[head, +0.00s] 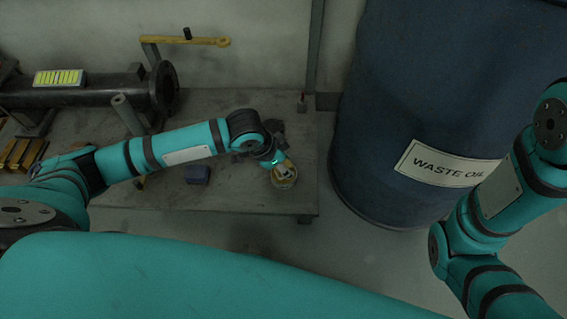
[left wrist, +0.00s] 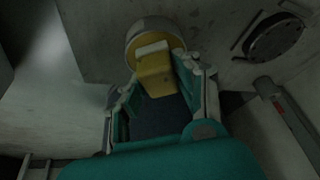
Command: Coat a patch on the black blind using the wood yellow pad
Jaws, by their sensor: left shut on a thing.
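My left gripper (head: 275,163) is shut on the wood yellow pad, low over the right end of the bench. In the left wrist view, the yellow pad (left wrist: 157,76) sits between the fingers, with a pale strip across its upper part. A round tin (head: 285,179) is right at the pad; it also shows in the left wrist view (left wrist: 131,37), with the pad overlapping its opening. I cannot tell whether the pad touches its contents. The black blind appears to be the dark round flange (head: 164,87) on the pipe's end, left of the gripper. My right gripper is out of view.
The grey bench (head: 235,203) holds the dark pipe (head: 105,92), a small dark blue block (head: 196,174) and yellow bars (head: 22,154). A yellow lever (head: 190,41) is by the wall. A blue waste oil drum (head: 420,110) stands close right of the bench.

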